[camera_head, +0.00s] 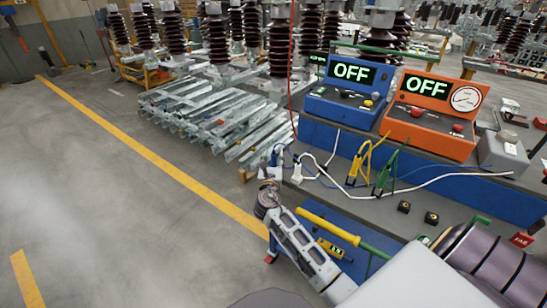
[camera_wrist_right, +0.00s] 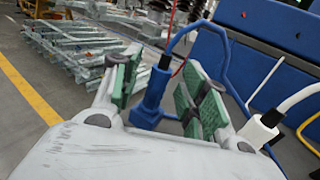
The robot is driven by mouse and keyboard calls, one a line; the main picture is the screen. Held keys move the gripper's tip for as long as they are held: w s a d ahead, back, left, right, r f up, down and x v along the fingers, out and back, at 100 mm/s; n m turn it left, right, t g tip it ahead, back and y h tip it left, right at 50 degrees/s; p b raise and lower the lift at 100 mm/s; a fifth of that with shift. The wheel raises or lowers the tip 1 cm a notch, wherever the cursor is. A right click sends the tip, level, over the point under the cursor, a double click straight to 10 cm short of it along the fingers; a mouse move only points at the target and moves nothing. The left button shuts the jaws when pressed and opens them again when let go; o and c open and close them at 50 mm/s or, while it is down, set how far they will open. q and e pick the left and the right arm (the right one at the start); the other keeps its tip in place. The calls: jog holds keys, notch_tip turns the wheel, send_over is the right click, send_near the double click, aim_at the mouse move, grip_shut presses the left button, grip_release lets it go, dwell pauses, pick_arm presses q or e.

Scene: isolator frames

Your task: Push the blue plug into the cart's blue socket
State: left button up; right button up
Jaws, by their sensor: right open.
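The blue plug (camera_wrist_right: 155,90) stands between the fingers of my right gripper (camera_wrist_right: 157,85) in the wrist view, with gaps on both sides. Its blue cable loops up and bends down to the right. The green-padded fingers are open. In the head view my right gripper (camera_head: 270,178) is small, at the cart's near left corner, and the plug there is hard to make out. The cart (camera_head: 345,155) has blue panels and a grey top. I cannot make out its blue socket; the plug's lower end is partly hidden by the gripper. My left gripper is not in view.
A white plug (camera_wrist_right: 260,130) with a white cable is close to the right finger. Yellow (camera_head: 359,165) and green (camera_head: 384,175) cable ends stand on the cart. Blue (camera_head: 346,92) and orange (camera_head: 432,112) consoles read OFF. Open floor (camera_head: 110,200) lies left.

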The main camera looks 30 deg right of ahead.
jog(key=v, duration=1)
jog(key=shift+r, duration=0.1)
dwell(1.0)
notch_tip(320, 180, up, 9)
jog(key=p, duration=0.9)
jog(key=shift+r+p, duration=0.4)
jog(key=shift+p, duration=0.15)
